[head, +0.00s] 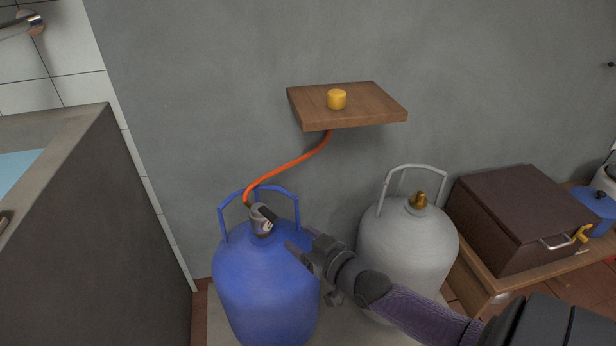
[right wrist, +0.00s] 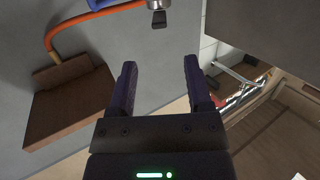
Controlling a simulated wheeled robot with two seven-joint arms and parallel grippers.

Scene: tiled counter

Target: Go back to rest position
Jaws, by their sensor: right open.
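My right gripper (head: 299,241) reaches in from the lower right, in front of the upper right side of the blue gas cylinder (head: 262,282). In the right wrist view its two dark fingers (right wrist: 160,65) are spread, with nothing between them. A grey regulator (head: 262,226) with a black lever sits on top of the blue cylinder, just up and left of the fingertips. The regulator also shows at the top of the right wrist view (right wrist: 158,5), beyond the fingers and apart from them. My left gripper is in neither view.
An orange hose (head: 290,164) runs from the regulator to below a wooden wall shelf (head: 375,98) bearing a yellow knob (head: 337,99). A grey cylinder (head: 408,243) stands right of the blue one. A brown box (head: 510,215) is farther right. A counter (head: 70,240) stands left.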

